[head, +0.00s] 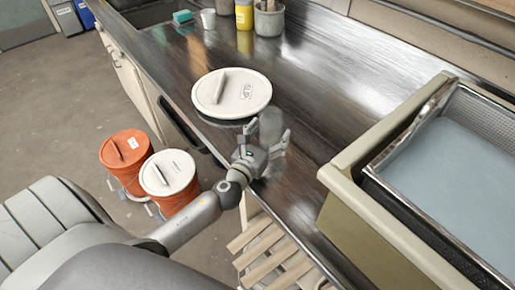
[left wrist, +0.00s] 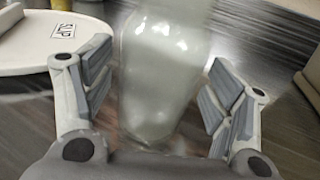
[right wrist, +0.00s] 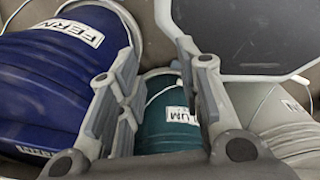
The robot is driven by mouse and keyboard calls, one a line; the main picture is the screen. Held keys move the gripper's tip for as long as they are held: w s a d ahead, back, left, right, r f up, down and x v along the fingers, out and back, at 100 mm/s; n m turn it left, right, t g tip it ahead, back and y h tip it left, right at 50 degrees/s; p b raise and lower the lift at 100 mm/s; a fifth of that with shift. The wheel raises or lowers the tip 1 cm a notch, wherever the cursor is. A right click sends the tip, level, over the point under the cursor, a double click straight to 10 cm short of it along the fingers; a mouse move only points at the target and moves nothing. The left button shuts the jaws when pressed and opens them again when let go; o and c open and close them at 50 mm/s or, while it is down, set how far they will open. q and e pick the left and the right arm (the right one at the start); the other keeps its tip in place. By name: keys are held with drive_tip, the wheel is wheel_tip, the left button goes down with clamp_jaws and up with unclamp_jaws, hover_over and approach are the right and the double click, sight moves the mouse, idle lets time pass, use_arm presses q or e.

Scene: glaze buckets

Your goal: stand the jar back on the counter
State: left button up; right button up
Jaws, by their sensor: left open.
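A clear glass jar (head: 271,124) stands, as far as I can tell upright, on the dark counter (head: 330,75) near its front edge. It is see-through and faint in the head view. In the left wrist view the jar (left wrist: 165,75) is between the fingers of my left gripper (head: 265,143), with a gap showing on both sides. The left gripper is open around it. The jar's top is cut off in that view. My right gripper (right wrist: 160,65) shows only in the right wrist view, its fingers apart with nothing held.
A white round lid (head: 232,93) lies behind the jar. A sink-like tub (head: 440,165) stands right. Red buckets (head: 124,148) are on the floor left. Blue (right wrist: 65,85), teal (right wrist: 167,120) and grey buckets (right wrist: 275,125) lie below the right gripper. Counter right of the jar is clear.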

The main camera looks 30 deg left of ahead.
use_arm(q)
drive_tip(key=s, duration=0.3)
drive_tip(key=s+b, duration=0.1)
drive_tip(key=s, duration=0.2)
drive_tip(key=s+b, duration=0.1)
drive_tip(key=s, duration=0.2)
drive_tip(key=shift+s+d+f, duration=0.1)
drive_tip(key=shift+d, duration=0.2)
drive_tip(key=shift+s+r+b, duration=0.2)
drive_tip(key=shift+s+b, duration=0.1)
drive_tip(key=shift+s, duration=0.4)
drive_tip(key=shift+f, duration=0.15)
